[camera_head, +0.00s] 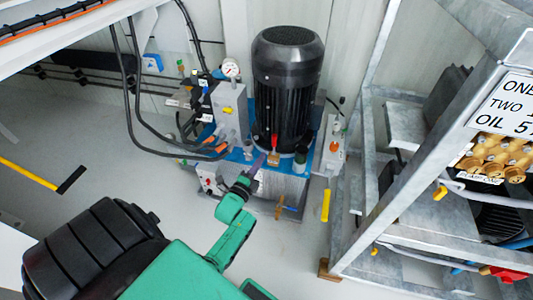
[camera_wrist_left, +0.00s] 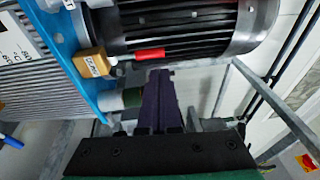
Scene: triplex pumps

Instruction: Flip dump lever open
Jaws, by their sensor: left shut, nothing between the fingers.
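A small lever with a red handle (camera_head: 274,142) stands on a brass block (camera_head: 273,158) at the front foot of the black motor; I take it for the dump lever. In the left wrist view the red handle (camera_wrist_left: 149,54) points right from the brass block (camera_wrist_left: 91,62), along the motor's side. My left gripper (camera_head: 259,163) is shut and empty, just left of the brass block in the head view. In the left wrist view its dark purple fingers (camera_wrist_left: 159,76) end just below the red handle's free end; I cannot tell whether they touch it. My right gripper is out of view.
The black motor (camera_head: 287,80) rises behind the lever from a blue-topped tank. A grey valve block (camera_head: 230,108) with a gauge and black hoses stands left of it. A metal frame (camera_head: 395,160) with pumps fills the right. The floor in front is mostly clear.

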